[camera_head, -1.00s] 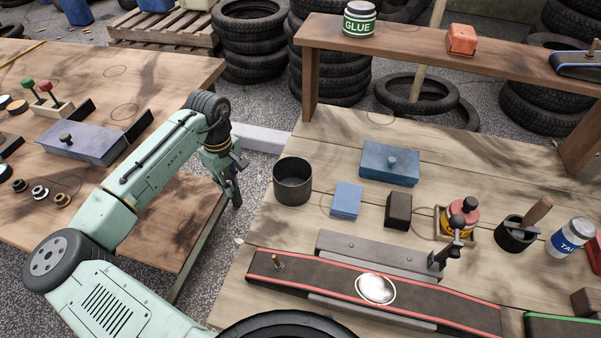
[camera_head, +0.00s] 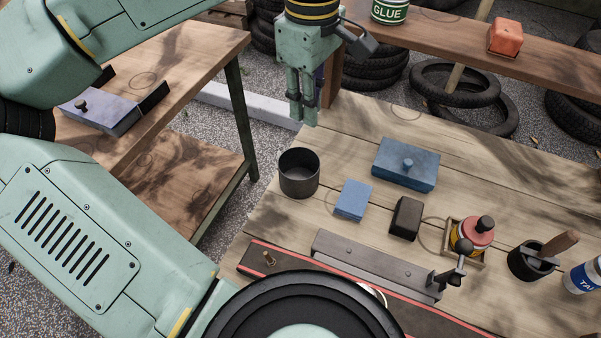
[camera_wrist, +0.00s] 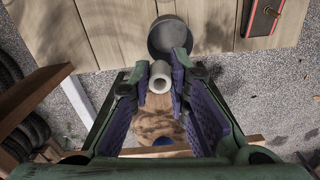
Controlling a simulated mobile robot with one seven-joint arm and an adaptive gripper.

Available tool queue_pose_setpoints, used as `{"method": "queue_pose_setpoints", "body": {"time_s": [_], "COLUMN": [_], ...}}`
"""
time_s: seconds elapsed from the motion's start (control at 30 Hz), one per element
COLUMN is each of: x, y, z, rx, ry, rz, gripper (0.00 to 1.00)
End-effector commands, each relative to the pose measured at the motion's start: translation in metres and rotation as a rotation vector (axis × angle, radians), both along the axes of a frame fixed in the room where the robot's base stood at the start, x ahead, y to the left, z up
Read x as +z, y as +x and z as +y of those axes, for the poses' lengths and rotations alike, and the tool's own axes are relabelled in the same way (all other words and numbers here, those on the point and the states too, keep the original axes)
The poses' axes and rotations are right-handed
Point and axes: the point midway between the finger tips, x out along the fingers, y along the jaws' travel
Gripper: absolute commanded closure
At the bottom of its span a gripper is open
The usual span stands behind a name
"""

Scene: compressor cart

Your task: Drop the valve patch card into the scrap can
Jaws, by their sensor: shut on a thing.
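My gripper (camera_head: 303,113) points down above the gap between the two tables, near the far left edge of the right table. It is shut on a pale, roll-like thing (camera_wrist: 158,77) with a round, hollow-looking end, seen between the fingertips in the wrist view. In the head view my fingers hide it. I cannot make out a card's flat face. The dark, open-topped can (camera_head: 299,184) stands upright on the right table, below and apart from my gripper. Its dark round shape also shows past the fingertips in the wrist view (camera_wrist: 168,34).
A blue block (camera_head: 353,199), a blue lidded box (camera_head: 406,165) and a black block (camera_head: 406,218) lie right of the can. A raised shelf (camera_head: 455,47) with a glue jar (camera_head: 389,10) runs behind. A belt (camera_head: 289,264) lies in front.

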Motion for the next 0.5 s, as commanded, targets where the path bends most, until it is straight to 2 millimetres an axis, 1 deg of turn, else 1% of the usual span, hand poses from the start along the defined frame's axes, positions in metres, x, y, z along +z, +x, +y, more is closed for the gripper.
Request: {"method": "queue_pose_setpoints", "body": {"time_s": [0.03,0.3,0.4,0.5], "x": [-0.008,-0.042,-0.051,-0.055], "y": [0.0,0.001,0.001,0.001], "z": [0.0,0.001,0.001,0.0], "rx": [0.001,0.003,0.002,0.001], "ry": [0.001,0.001,0.001,0.001], "rz": [0.001,-0.001,-0.001,-0.001], "gripper": [0.94,0.94,0.94,0.94]}}
